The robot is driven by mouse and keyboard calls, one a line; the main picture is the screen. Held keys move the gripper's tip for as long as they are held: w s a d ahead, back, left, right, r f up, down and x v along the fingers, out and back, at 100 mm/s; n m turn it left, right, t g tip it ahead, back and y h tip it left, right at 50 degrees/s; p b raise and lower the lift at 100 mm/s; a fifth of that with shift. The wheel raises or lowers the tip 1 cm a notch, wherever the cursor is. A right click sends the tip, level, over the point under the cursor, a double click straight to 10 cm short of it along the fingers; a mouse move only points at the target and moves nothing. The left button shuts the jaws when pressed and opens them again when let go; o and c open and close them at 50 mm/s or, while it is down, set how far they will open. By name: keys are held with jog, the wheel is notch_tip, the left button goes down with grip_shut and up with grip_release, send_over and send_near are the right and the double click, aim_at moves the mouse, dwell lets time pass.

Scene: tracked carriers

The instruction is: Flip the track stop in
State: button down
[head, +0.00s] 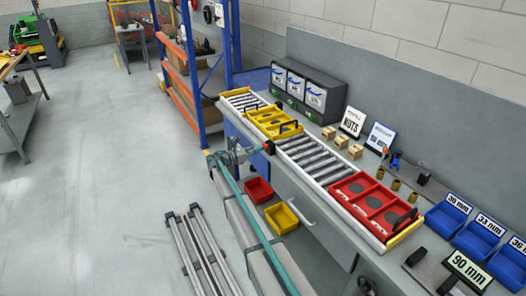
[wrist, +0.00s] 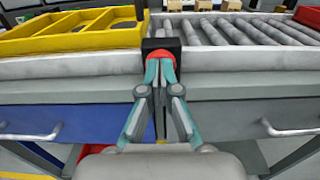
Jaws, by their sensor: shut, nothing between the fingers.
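The track stop (wrist: 160,44), a black block with a red rounded part below it, sits at the front rail of the roller track. It shows in the head view as a small dark and red piece (head: 269,147). My gripper (wrist: 160,77) is shut and empty, its teal fingertips in front of the red part. I cannot tell if they touch it. In the head view my gripper (head: 257,151) is at the track's near side, level with the gap beyond the yellow carrier (head: 288,134). The yellow carrier also shows in the wrist view (wrist: 70,45), left of the stop.
Bare rollers (head: 310,157) lie between the yellow carrier and a red carrier (head: 346,189) at the near end. Small cardboard boxes (head: 341,142) stand behind the track. Drawer handles (wrist: 290,130) stick out from the bench front below. Red and yellow bins (head: 281,219) sit lower down.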

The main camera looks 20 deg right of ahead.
jog(key=shift+d, duration=0.1)
jog(key=s+a+b, duration=0.1)
jog(key=a+b, duration=0.2)
jog(key=a, duration=1.1)
jog(key=shift+s, duration=0.4)
